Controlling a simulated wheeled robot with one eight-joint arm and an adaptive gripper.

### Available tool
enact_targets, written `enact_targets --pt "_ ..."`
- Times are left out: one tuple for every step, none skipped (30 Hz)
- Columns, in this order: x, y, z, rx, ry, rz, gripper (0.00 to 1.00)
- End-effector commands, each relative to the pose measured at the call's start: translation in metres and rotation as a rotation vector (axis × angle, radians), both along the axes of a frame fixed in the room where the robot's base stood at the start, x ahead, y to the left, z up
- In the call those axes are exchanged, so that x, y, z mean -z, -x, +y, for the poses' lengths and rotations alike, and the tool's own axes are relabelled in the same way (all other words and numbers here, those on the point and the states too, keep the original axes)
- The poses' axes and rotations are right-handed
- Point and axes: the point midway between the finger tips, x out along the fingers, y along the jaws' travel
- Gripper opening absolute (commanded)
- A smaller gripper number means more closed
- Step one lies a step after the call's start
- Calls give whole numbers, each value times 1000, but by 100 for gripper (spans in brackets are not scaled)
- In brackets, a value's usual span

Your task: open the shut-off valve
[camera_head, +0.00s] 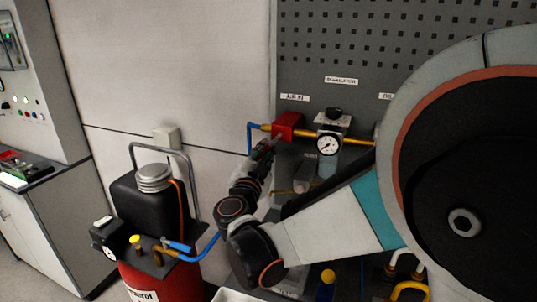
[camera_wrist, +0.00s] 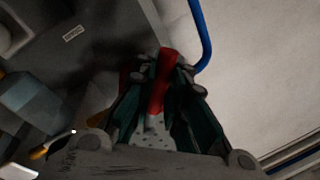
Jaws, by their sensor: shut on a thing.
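The red shut-off valve (camera_head: 288,123) sits on the pipe line of the grey panel, at the end of a blue hose. My gripper (camera_head: 271,146) reaches up to it from below and left. In the wrist view a red lever (camera_wrist: 158,92) lies between the two green-dark fingers of my gripper (camera_wrist: 163,68), and they are shut on it. The finger pads hide part of the lever. The lever's exact angle to the pipe is hard to tell in the head view.
A regulator with a round gauge (camera_head: 328,145) stands just right of the valve. The blue hose (camera_wrist: 201,35) runs close beside my fingers. A red and black compressor (camera_head: 145,205) with a metal handle stands lower left.

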Motion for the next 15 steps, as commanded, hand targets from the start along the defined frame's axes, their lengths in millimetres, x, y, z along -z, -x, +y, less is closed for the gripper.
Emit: enact_targets --pt "0 0 2 -2 -22 -6 0" --pt "0 0 2 -1 -33 -10 0" --pt "-1 0 2 -1 -46 -15 0" --pt "-1 0 3 0 -55 -18 0" --pt "-2 0 3 0 -63 -21 0" --pt "-2 -1 3 0 -72 -24 0" --pt "-2 -1 4 -1 -78 -26 0" --pt "-2 -1 4 -1 -83 -28 0" --pt "-3 -1 4 -1 -88 -29 0" --pt "-3 -1 4 0 -91 -31 0" --pt "-3 -1 4 -1 -94 -32 0" --pt "-3 -1 4 0 -96 -33 0" --pt "-3 -1 4 -1 -97 -33 0" --pt "-3 -1 4 -1 -98 -33 0" --pt "-3 -1 4 -1 -98 -33 0"
